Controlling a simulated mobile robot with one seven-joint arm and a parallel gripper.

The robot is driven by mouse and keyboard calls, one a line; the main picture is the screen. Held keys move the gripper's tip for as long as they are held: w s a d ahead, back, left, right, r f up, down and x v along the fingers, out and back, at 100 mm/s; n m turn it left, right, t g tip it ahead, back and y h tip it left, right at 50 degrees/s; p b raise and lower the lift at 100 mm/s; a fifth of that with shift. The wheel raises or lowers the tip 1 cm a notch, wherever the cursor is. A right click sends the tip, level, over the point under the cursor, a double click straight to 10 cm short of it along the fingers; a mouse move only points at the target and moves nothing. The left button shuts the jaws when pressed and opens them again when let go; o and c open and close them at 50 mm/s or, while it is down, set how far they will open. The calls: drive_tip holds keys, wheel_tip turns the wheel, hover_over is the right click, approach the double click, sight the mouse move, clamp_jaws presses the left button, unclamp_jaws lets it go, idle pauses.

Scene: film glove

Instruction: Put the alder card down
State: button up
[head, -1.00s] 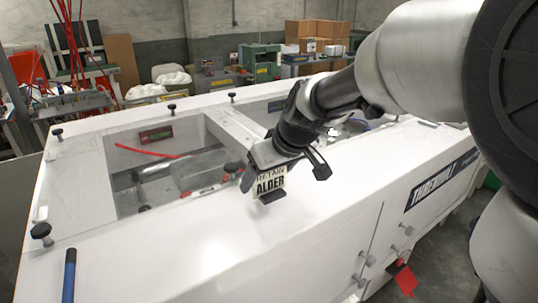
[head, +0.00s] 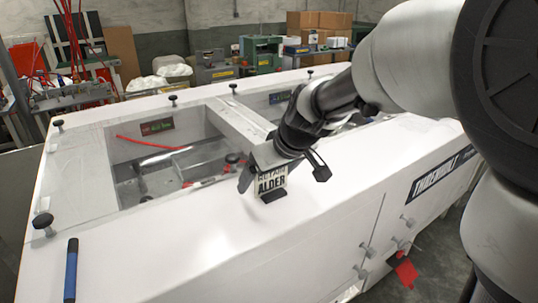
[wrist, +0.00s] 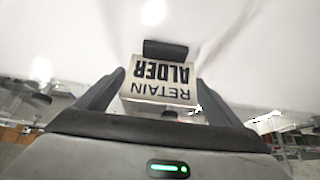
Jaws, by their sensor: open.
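The alder card (head: 271,181) is a small pale card with dark "RETAIN ALDER" lettering and a dark foot. In the head view it is at the white top's near side, right of the open bay. In the wrist view the card (wrist: 160,82) is upside down between my fingers, its dark block against the white surface. My gripper (head: 284,172) is open around the card, with one finger on each side; gaps show beside the card in the wrist view. Whether the foot fully touches the top is hard to tell.
The white cabinet top (head: 180,235) has clear room in front of and left of the card. An open bay (head: 160,170) with a red rod (head: 150,143) lies behind left. Black knobs (head: 43,221) stand along the edges. A blue marker-like stick (head: 71,270) lies front left.

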drive_tip(key=v, duration=1.2)
drive_tip(key=s+d+f+m+h, duration=0.1)
drive_tip(key=s+d+f+m, duration=0.1)
drive_tip(key=s+d, duration=0.4)
drive_tip(key=s+d+f+m+h, duration=0.2)
drive_tip(key=s+d, duration=0.4)
drive_tip(key=s, duration=0.6)
drive_tip(key=f+m, duration=0.1)
drive_tip(key=m, duration=0.1)
drive_tip(key=shift+f+m+h, duration=0.2)
drive_tip(key=shift+m+h, duration=0.1)
drive_tip(key=shift+m, duration=0.1)
